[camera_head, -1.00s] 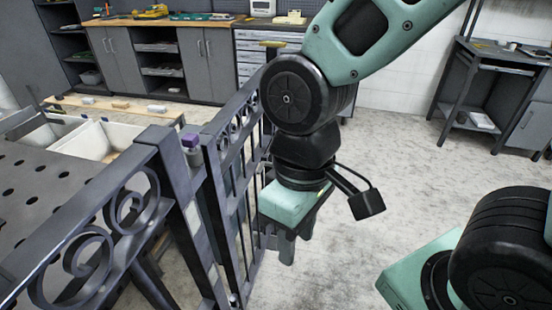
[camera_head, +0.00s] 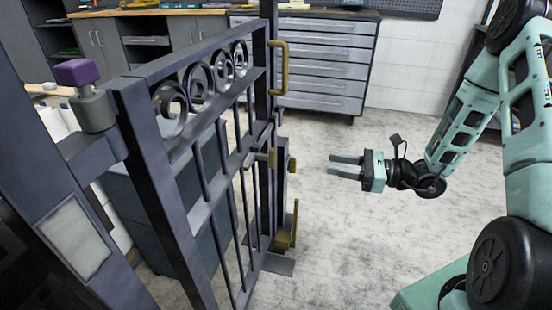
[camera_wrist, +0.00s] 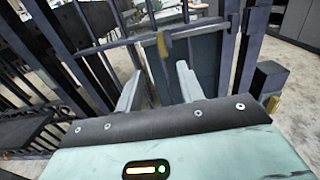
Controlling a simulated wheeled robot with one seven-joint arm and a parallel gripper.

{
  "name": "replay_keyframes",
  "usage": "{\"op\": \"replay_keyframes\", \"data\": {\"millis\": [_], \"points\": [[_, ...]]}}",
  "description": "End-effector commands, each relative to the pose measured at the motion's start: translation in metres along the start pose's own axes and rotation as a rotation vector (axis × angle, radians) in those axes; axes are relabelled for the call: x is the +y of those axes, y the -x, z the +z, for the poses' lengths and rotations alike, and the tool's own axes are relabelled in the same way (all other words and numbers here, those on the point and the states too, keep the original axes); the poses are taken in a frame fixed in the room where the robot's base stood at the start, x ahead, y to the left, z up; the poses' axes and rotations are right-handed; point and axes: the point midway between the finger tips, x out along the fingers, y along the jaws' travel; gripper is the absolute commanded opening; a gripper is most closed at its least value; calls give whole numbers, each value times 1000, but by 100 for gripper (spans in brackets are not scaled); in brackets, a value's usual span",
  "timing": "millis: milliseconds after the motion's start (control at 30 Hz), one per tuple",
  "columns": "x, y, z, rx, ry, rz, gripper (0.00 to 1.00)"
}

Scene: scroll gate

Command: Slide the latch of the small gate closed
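The small dark metal gate (camera_head: 205,160) with scrolls along its top stands left of centre in the head view. A brass latch piece (camera_head: 262,158) sits partway down its far end, near another brass piece (camera_head: 291,166). I cannot tell how far the latch is slid. My gripper (camera_head: 331,165) is right of these, level, its fingers pointing left and apart from the gate. In the wrist view the two fingers (camera_wrist: 158,76) are spread and empty. A brass piece (camera_wrist: 163,46) shows beyond them; which fitting it is I cannot tell.
A brass pull handle (camera_head: 285,68) is high on the gate's end, and another brass fitting (camera_head: 290,230) is low near the floor. A hinge post with a purple cap (camera_head: 78,72) stands at left. A drawer cabinet (camera_head: 318,62) is behind. The floor at right is open.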

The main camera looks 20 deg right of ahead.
Motion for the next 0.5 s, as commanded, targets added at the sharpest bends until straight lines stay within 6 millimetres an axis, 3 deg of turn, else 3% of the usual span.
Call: {"op": "replay_keyframes", "data": {"millis": [167,500], "points": [[-1,-15,-1,-2,-2,-6,38],[0,-84,-1,-2,0,-1,38]]}}
